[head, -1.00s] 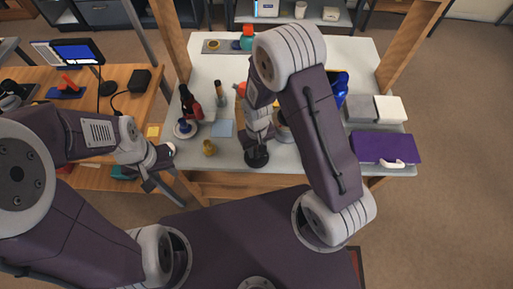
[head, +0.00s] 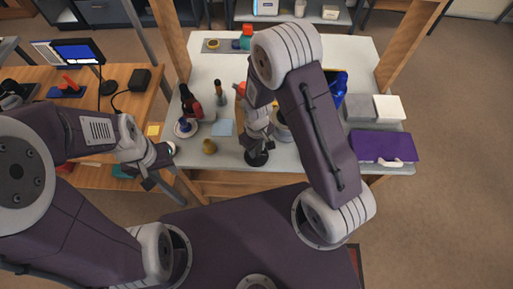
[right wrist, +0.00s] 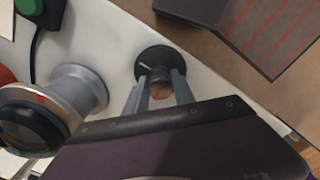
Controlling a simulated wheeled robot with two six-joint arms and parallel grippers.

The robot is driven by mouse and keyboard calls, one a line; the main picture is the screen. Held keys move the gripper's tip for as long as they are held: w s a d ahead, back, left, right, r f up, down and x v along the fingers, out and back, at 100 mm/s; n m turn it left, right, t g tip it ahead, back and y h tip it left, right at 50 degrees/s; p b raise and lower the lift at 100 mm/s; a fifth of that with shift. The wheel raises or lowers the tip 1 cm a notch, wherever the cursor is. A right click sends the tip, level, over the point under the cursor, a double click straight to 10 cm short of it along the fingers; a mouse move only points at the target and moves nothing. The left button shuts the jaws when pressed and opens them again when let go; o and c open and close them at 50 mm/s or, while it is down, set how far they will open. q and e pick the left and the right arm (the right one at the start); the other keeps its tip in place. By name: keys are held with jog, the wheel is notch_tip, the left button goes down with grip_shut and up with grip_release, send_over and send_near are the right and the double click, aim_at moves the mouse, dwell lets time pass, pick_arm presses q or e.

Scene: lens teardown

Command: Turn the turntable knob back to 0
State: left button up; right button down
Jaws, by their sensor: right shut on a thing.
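The turntable knob (right wrist: 160,80) is a small dark cylinder with a brownish top, above a round black base (right wrist: 151,56) in the right wrist view. A pale line shows on the base; I cannot read any number. My right gripper (right wrist: 159,90) is shut on the knob, with one finger on each side. In the head view the black base (head: 257,158) sits at the table's front edge, and my right gripper (head: 258,148) covers the knob. My left gripper (head: 158,172) hangs empty left of the table's front corner; its finger gap is too small to judge.
A silver and black lens part (right wrist: 75,92) stands beside the knob, near a green button (right wrist: 28,7). In the head view a purple case (head: 383,147) lies at the table's right front.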

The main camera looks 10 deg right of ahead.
aim_at(257, 148)
jog(key=shift+w, duration=0.1)
jog(key=c, duration=1.1)
grip_release()
jog(key=shift+o, duration=0.2)
notch_tip(257, 148, up, 9)
jog(key=shift+r, duration=0.1)
